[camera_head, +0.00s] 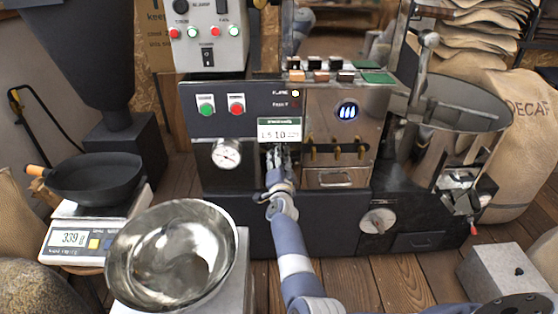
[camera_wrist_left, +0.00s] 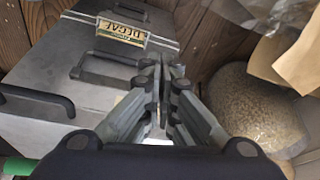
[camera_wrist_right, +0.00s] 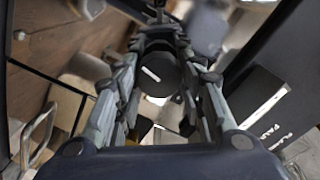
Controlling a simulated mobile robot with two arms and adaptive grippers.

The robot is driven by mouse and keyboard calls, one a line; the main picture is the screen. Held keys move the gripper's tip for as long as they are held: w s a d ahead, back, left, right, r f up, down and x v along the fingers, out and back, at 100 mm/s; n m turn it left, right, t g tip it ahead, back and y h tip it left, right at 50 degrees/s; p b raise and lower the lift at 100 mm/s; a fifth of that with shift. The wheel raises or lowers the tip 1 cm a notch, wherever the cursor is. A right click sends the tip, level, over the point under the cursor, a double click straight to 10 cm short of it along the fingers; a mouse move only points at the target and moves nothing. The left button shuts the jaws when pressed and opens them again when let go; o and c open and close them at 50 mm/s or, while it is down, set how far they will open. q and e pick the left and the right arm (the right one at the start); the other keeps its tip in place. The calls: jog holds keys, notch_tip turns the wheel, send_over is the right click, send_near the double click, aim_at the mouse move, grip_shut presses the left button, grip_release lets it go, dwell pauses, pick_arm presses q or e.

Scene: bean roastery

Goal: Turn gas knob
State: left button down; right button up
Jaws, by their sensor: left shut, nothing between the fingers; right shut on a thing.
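The gas knob (camera_wrist_right: 158,76) shows in the right wrist view as a dark round knob with a short white slanted mark on its face. My right gripper (camera_wrist_right: 156,92) is shut on it, with a finger on either side. In the head view my right gripper (camera_head: 278,158) is against the front of the black roaster (camera_head: 240,160), just below a small digital display (camera_head: 280,131); the gripper hides the knob there. My left gripper (camera_wrist_left: 163,68) is shut and empty, above a grey lidded box with a DECAF label (camera_wrist_left: 121,32). It is outside the head view.
Left of the right gripper are a round gauge (camera_head: 226,154) and green and red buttons (camera_head: 221,106). A metal bowl (camera_head: 172,256) and a scale with a black pan (camera_head: 95,178) stand at front left. A cooling drum (camera_head: 465,105) is at right.

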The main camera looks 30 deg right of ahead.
jog(key=shift+d+m, duration=0.1)
jog(key=shift+m, duration=0.8)
jog(key=o, duration=1)
jog(key=shift+o, duration=0.2)
